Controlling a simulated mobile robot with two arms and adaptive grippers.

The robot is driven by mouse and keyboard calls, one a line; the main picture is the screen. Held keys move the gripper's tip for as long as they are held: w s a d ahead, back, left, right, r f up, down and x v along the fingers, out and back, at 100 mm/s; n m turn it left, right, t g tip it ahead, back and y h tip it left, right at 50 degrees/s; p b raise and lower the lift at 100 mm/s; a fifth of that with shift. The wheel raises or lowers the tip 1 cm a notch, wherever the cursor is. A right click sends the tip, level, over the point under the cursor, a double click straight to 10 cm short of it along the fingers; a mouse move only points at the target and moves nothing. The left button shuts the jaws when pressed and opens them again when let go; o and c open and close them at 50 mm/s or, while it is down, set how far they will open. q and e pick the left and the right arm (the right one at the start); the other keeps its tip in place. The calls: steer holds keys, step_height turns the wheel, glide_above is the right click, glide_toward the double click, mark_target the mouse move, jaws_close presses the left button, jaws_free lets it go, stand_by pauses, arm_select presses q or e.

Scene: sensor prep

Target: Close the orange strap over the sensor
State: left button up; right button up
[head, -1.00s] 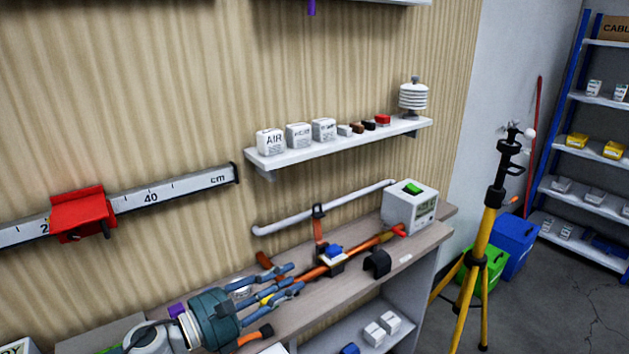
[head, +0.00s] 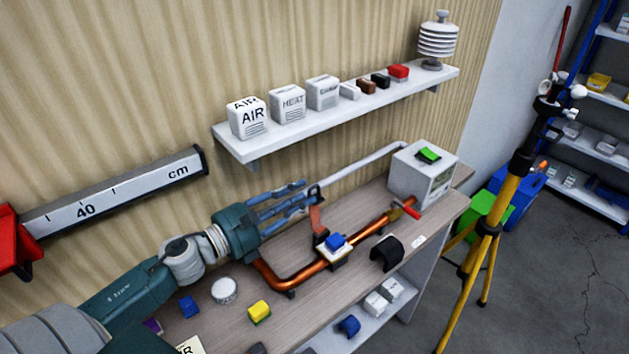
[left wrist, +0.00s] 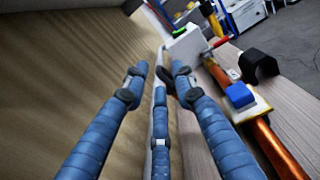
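The orange strap (head: 317,222) stands upright and open behind the copper pipe (head: 300,277), with a dark buckle at its top. The sensor, a blue block (head: 335,241) on a pale pad, sits on the pipe just right of the strap's foot. It also shows in the left wrist view (left wrist: 240,95). My left gripper (head: 304,193) is at the strap's upper end, from the left. Its blue fingers are spread in the left wrist view (left wrist: 158,78). Whether a fingertip touches the strap cannot be told. My right gripper is out of view.
A white box with a green button (head: 425,172) stands at the pipe's right end, by a red handle (head: 405,208). A black curved cover (head: 386,252), yellow block (head: 260,311) and white round piece (head: 224,290) lie on the bench. A wall shelf (head: 330,118) hangs above.

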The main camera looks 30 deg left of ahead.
mark_target(315, 187)
arm_select(q)
steer(key=p+x, duration=0.1)
steer(key=x, duration=0.3)
steer(key=shift+w+a, duration=0.15)
steer(key=shift+w, duration=0.1)
steer(key=shift+w+d+f, duration=0.1)
steer(key=shift+w+d, duration=0.2)
steer(key=shift+w, duration=0.15)
jaws_close()
